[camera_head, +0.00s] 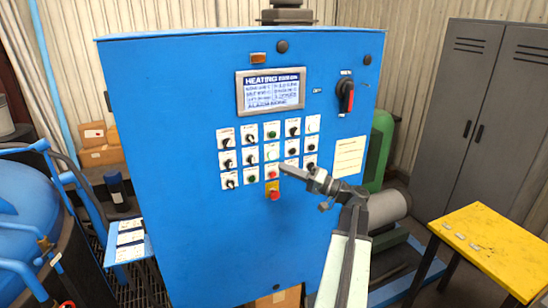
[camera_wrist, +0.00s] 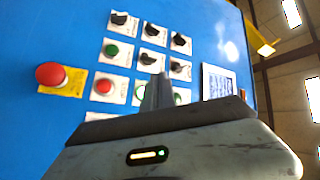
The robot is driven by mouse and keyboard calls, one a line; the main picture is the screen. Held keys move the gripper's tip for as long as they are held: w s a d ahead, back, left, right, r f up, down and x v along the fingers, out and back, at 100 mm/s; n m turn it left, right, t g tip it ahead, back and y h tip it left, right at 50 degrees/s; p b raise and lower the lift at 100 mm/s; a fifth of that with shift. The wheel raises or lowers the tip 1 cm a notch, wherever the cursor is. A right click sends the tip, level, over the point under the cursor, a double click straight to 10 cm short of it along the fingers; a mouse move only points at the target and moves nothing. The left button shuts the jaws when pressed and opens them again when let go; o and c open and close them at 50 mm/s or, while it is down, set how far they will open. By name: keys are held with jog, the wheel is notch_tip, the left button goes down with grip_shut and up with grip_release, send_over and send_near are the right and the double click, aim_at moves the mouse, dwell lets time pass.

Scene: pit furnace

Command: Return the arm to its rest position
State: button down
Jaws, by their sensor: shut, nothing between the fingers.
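My gripper (camera_head: 284,168) is stretched out in front of the blue control cabinet (camera_head: 170,110), its fingertips over the grid of knobs and buttons in the head view. In the wrist view my gripper (camera_wrist: 158,90) is shut with nothing between its fingers. It points at the panel, and the fingers partly hide the lower controls. I cannot tell whether the tips touch the panel. A red mushroom button on a yellow plate (camera_wrist: 52,75) is to the left of the fingers in the wrist view. It also shows below the grid in the head view (camera_head: 274,194).
A display (camera_head: 271,91) and a red-black rotary switch (camera_head: 346,95) are on the cabinet. A yellow table (camera_head: 485,245) stands at right, before grey lockers (camera_head: 470,100). A green machine (camera_head: 380,150) is behind the cabinet's right side. A blue vessel (camera_head: 35,210) is at left.

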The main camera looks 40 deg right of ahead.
dwell(0.5)
jog(key=w+a+f+n+g+y+b, duration=0.1)
jog(key=w+a+f+n+g+y, duration=0.15)
jog(key=w+a, duration=0.6)
jog(key=w+a+f+n+g+y+b, duration=0.25)
jog(key=w+a, duration=0.25)
jog(key=a, duration=0.7)
jog(key=w+a+f+n+g+y+b, duration=0.1)
jog(key=a+f+g, duration=0.25)
jog(key=a, duration=0.65)
jog(key=w+a+f+n+g+y, duration=0.15)
jog(key=a+f, duration=0.25)
jog(key=a, duration=0.6)
jog(key=s+a+f+n+g+h+b, duration=0.1)
jog(key=s+a+f+g+h, duration=0.3)
jog(key=a+f, duration=0.5)
jog(key=s+a+f+n+g+h+b, duration=0.2)
jog(key=s+a+f+g+h, duration=0.15)
jog(key=a+f, duration=0.6)
jog(key=s+d+f+m+h, duration=0.1)
jog(key=s+d+f+h, duration=0.1)
jog(key=d+h, duration=0.2)
jog(key=s+d+f+m+g+h, duration=0.1)
jog(key=s+d+f+m+h, duration=0.1)
jog(key=d, duration=0.6)
jog(key=shift+d+f+h, duration=0.35)
jog(key=shift+f+h, duration=0.4)
jog(key=shift+h, duration=0.15)
